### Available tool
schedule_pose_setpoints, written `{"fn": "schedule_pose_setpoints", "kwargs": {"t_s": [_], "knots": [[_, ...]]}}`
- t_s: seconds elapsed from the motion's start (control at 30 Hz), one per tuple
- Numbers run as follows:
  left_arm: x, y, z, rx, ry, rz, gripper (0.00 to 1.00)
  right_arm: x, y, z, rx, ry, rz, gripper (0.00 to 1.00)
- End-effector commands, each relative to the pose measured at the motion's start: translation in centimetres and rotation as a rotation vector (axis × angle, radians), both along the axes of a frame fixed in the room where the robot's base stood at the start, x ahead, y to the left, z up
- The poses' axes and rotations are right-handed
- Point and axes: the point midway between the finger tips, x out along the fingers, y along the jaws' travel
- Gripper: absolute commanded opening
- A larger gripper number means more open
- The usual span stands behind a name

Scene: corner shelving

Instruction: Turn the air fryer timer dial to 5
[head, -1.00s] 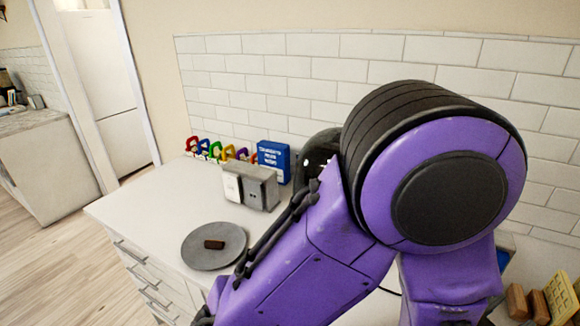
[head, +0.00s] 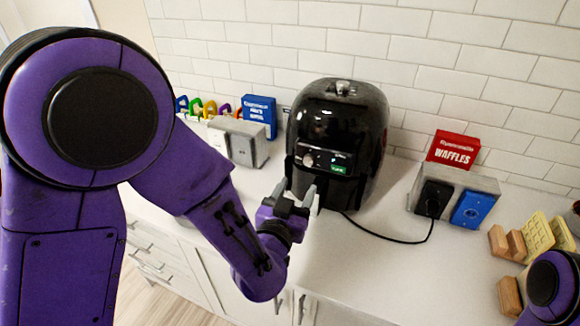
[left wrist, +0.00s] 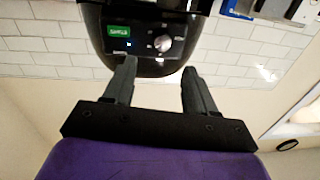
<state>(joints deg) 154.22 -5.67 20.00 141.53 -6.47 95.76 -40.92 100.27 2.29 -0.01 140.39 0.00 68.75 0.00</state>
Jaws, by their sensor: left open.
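The black air fryer (head: 345,120) stands upright on the white counter against the tiled wall. Its front panel has a round silver timer dial (head: 308,160) beside a small green-lit display (head: 338,168). My left gripper (head: 295,192) is open and empty, just in front of and below the panel. In the left wrist view the picture is upside down; the dial (left wrist: 162,43) shows beyond the gap between the two open fingers (left wrist: 158,80), apart from them. The dial's setting is too small to read. Only a purple part of my right arm shows at the lower right edge; its gripper is out of view.
A black cable runs from the fryer to a grey outlet block (head: 455,190) with a blue socket. A red waffles box (head: 453,150) stands behind it. Wooden and yellow blocks (head: 537,235) lie at right. A blue box (head: 259,115) and grey outlet block (head: 238,142) stand at left.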

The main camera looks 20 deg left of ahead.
Motion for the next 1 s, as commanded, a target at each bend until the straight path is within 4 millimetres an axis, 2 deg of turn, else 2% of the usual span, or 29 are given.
{"fn": "schedule_pose_setpoints", "kwargs": {"t_s": [0.07,0.1,0.13,0.3,0.4,0.53,0.77,0.93,1.0], "knots": [[1.6,0.3,-0.5,-0.004,-0.004,0.005,0.56,0.0,0.0,-1.5,0.000,0.000,0.000,0.00],[2.6,0.3,0.3,-0.002,0.000,0.005,0.56,0.0,0.0,-0.1,0.000,0.001,0.000,0.00],[3.3,0.3,0.3,-0.002,0.001,0.005,0.56,0.0,0.0,0.3,0.000,0.001,0.000,0.00],[6.8,0.6,0.3,0.000,0.000,0.007,0.56,0.0,0.0,1.5,0.000,0.000,0.000,0.00],[8.2,0.7,0.2,0.000,0.001,0.008,0.56,0.0,0.0,1.9,0.000,0.000,0.000,0.00],[9.0,0.7,0.0,0.000,-0.001,0.008,0.56,0.0,0.0,2.0,0.000,0.000,0.000,0.00],[9.1,0.7,0.0,0.000,0.000,0.007,0.56,0.0,0.0,1.9,0.000,0.000,0.000,0.00],[9.1,0.7,0.0,0.000,0.000,0.007,0.01,0.0,0.0,1.9,0.000,0.000,0.000,0.00],[9.1,0.7,0.0,0.000,0.000,0.007,0.00,0.0,0.0,1.9,0.000,0.000,0.000,0.00]]}}
